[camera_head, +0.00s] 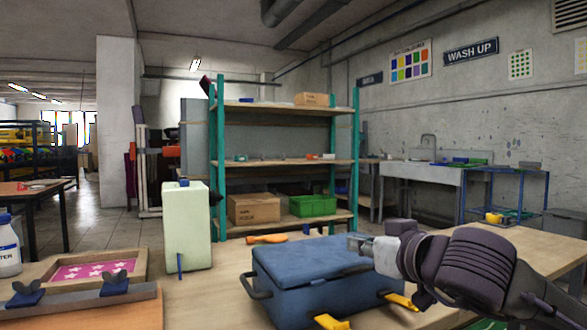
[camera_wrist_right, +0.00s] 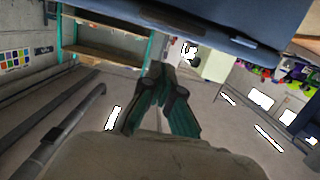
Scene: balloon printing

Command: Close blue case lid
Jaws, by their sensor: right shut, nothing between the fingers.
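The blue case (camera_head: 315,292) stands on the wooden table, front centre in the head view. Its blue lid (camera_head: 308,256) lies over the body; I cannot tell whether a small gap remains. Two yellow latches (camera_head: 331,322) (camera_head: 399,300) stick outward from its front. My right gripper (camera_head: 357,243) is shut and empty, at the lid's right rear edge; contact is unclear. In the right wrist view the gripper fingers (camera_wrist_right: 163,75) are together, with a blue part of the case (camera_wrist_right: 190,22) across the top. My left gripper is not in view.
A pale green jug (camera_head: 187,226) stands behind left of the case. An orange-handled tool (camera_head: 267,239) lies behind it. A framed pink star screen (camera_head: 92,269) and a white bottle (camera_head: 8,247) are at left. A teal-posted shelf (camera_head: 287,161) stands beyond.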

